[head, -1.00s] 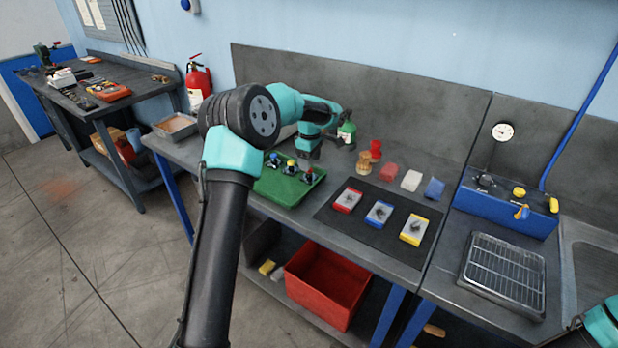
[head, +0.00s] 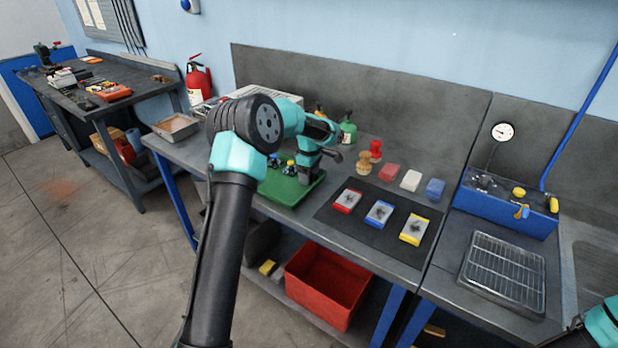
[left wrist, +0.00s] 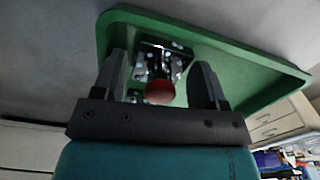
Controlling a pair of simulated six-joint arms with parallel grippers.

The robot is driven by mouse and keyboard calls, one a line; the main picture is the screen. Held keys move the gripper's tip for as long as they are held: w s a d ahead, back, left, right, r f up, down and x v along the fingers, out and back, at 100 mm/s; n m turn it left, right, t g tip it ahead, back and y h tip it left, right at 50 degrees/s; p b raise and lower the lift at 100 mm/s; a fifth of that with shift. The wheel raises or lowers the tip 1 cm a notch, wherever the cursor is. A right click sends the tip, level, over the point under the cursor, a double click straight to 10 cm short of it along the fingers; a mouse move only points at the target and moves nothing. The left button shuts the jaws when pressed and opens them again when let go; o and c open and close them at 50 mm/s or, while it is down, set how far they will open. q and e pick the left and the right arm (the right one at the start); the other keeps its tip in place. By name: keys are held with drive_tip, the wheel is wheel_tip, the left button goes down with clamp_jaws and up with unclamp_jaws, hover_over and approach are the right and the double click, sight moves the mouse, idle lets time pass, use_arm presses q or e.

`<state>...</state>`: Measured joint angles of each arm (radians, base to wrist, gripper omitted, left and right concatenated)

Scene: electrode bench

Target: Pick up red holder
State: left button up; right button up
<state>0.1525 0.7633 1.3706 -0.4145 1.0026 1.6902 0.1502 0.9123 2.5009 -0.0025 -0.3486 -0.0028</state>
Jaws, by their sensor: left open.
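The red holder, a dark metal clamp with a red round knob (left wrist: 160,92), shows in the left wrist view between my left gripper's two fingers. It stands on the green tray (head: 287,194). My left gripper (head: 306,178) is open and low over the tray's right part. Its fingers are on either side of the holder; I see no clear contact. In the head view the gripper hides the red holder. A blue-topped holder (head: 274,160) and a yellow-topped holder (head: 290,167) stand to its left on the tray. My right gripper is out of view.
Right of the tray, a dark mat (head: 372,236) carries red, blue and yellow blocks. Behind it are red, white and blue blocks, a wooden brush (head: 363,163) and a red object (head: 376,149). A green bottle (head: 347,130) stands behind my gripper.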

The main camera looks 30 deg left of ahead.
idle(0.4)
use_arm(q)
drive_tip(key=c, duration=0.9)
